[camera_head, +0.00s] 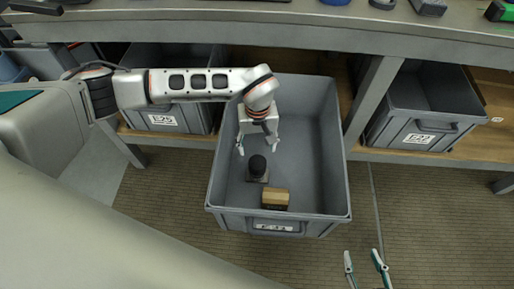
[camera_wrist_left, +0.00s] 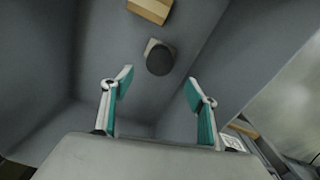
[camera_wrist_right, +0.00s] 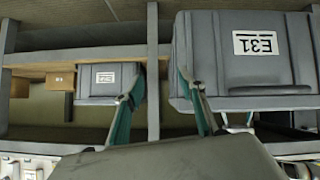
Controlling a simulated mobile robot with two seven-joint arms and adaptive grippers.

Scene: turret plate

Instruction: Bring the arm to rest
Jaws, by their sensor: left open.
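My left arm reaches over the grey bin (camera_head: 335,150), and its left gripper (camera_head: 258,150) is open and empty, with its fingers pointing down into the bin. In the left wrist view the two teal-padded fingers (camera_wrist_left: 158,88) stand wide apart with nothing between them. A black round-topped part on a square grey base (camera_head: 257,168) stands on the bin floor just below the gripper; it shows beyond the fingertips in the left wrist view (camera_wrist_left: 160,60). My right gripper (camera_head: 363,256) is at the bottom of the head view, open and empty, in front of the bin.
A small brown box (camera_head: 275,199) lies in the bin near its front wall. Bin E25 (camera_head: 165,118) stands on the shelf at left, another labelled bin (camera_head: 420,115) at right. The bench top (camera_head: 300,22) and its posts (camera_head: 372,98) border the bin. Floor in front is clear.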

